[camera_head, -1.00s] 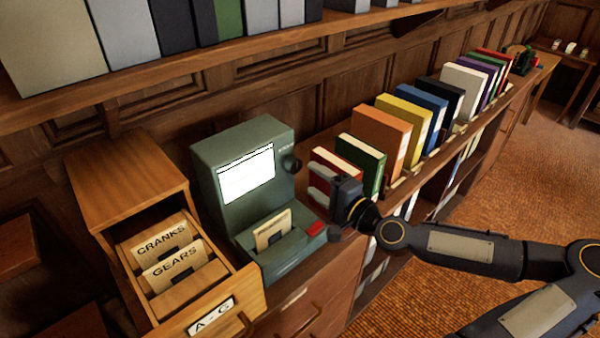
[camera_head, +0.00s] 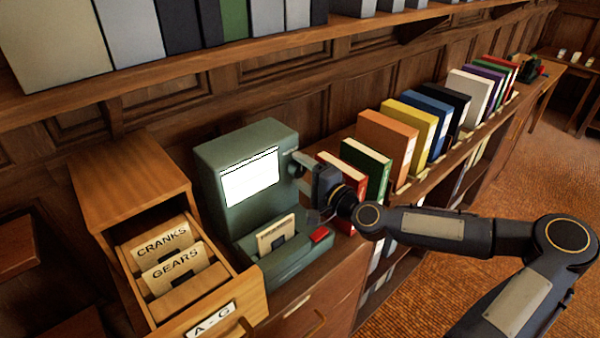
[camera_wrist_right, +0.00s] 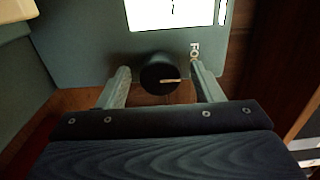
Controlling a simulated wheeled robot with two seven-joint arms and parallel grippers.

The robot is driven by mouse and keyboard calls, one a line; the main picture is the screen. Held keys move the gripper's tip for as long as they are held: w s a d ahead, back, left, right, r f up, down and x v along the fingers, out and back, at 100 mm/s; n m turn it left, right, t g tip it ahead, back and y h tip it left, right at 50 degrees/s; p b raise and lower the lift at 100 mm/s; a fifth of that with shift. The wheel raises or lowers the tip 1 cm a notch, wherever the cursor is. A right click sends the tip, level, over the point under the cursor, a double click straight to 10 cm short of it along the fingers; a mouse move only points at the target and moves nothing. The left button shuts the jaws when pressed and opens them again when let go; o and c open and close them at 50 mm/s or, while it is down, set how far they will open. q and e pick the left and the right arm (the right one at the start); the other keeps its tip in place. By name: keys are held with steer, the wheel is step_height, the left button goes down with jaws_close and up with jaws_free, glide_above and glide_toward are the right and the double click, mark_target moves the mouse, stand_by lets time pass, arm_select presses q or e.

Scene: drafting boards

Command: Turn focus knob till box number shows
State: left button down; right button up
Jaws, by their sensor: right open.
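The green microfilm reader (camera_head: 212,160) stands on the cabinet top with a lit white screen (camera_head: 250,178); its text is too small to read in the head view. In the right wrist view the black round focus knob (camera_wrist_right: 160,74) has a pale pointer line aimed right, with part of its "FOCUS" label beside it. My right gripper (camera_wrist_right: 164,82) is open, with one finger on each side of the knob and visible gaps. In the head view the right gripper (camera_head: 300,172) is at the reader's right side and hides the knob. My left gripper is out of view.
An open wooden card drawer (camera_head: 180,300) with CRANKS and GEARS cards is left of the reader. A red button (camera_head: 320,235) is on the reader's base. Red and green binders (camera_head: 366,165) stand close to my right gripper.

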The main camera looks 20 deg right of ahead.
stand_by(0.8)
steer(key=shift+f+n+b, duration=0.15)
steer(key=shift+n+b, duration=0.2)
steer(key=shift+n, duration=0.15)
steer(key=n+b, duration=0.3)
steer(key=n, duration=0.4)
steer(key=shift+f, duration=0.15)
steer(key=n+b, duration=0.1)
steer(key=n, duration=0.1)
steer(key=shift+n, duration=0.3)
steer(key=shift+r+n, duration=0.25)
steer(key=shift+n, duration=0.75)
steer(key=c, duration=1)
steer(key=shift+o, duration=0.2)
